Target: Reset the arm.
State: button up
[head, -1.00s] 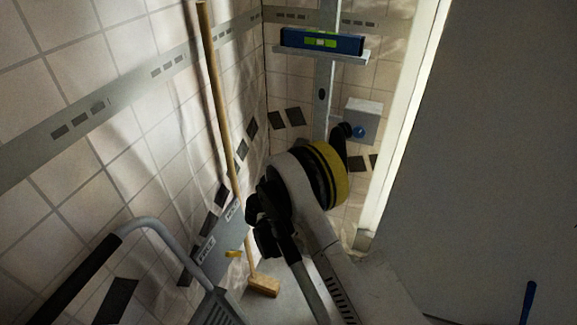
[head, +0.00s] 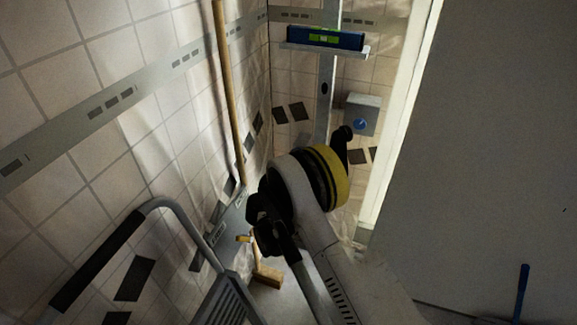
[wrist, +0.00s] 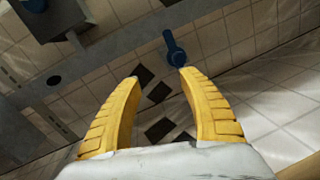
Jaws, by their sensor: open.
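My arm (head: 305,215) reaches up into the middle of the head view, with a black and yellow ring at its upper joint. My gripper (wrist: 157,77) shows in the wrist view as two yellow ribbed fingers spread apart. Nothing is held between them. A blue handle-like piece (wrist: 174,48) appears beyond the fingertips, near the right one. I cannot tell how far off it is. The fingers cannot be made out in the head view.
A blue level (head: 325,38) rests on a shelf on a grey upright (head: 325,95). A grey box (head: 362,114) is on the back wall. A wooden broom (head: 230,95) leans at the left, beside a grey tubular frame (head: 185,222). A plain grey panel (head: 490,150) fills the right.

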jog(key=shift+w, duration=0.1)
dwell(0.3)
jog(key=s+d+r+m+g, duration=0.25)
jog(key=d+r, duration=0.55)
jog(key=r, duration=0.4)
jog(key=s+d+r+m+g+y, duration=0.1)
jog(key=s+d+r+m+g, duration=0.2)
jog(key=s+d+r, duration=0.6)
jog(key=s+m+g+y, duration=0.2)
jog(key=s+m+y, duration=0.2)
jog(key=s, duration=2.7)
jog(key=shift+s+d+r+m+y, duration=0.15)
jog(key=shift+d+r+m+y, duration=0.2)
jog(key=shift+m, duration=0.4)
